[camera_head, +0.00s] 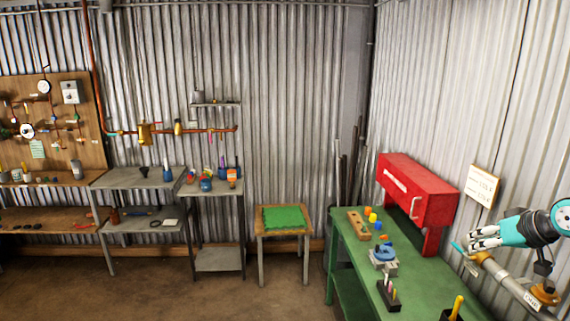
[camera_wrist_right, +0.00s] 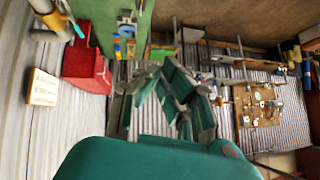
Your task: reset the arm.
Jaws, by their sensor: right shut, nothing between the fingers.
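My right gripper (camera_head: 473,243) is in the right part of the head view. It is shut and empty, with its fingers pointing left, in front of or above a grey pipe (camera_head: 508,281). The gap between fingers and pipe cannot be judged from here. In the right wrist view the gripper (camera_wrist_right: 163,78) is in the middle, its fingers folded together with nothing held. The pipe end (camera_wrist_right: 48,18) shows at the upper left there, apart from the fingers. My left gripper is in neither view.
A green workbench (camera_head: 347,258) with small items and a red cabinet (camera_head: 418,188) stands left of the gripper. A sign (camera_head: 482,186) hangs on the corrugated wall behind. A small green-topped table (camera_head: 283,217) and shelves line the back wall. The middle floor is clear.

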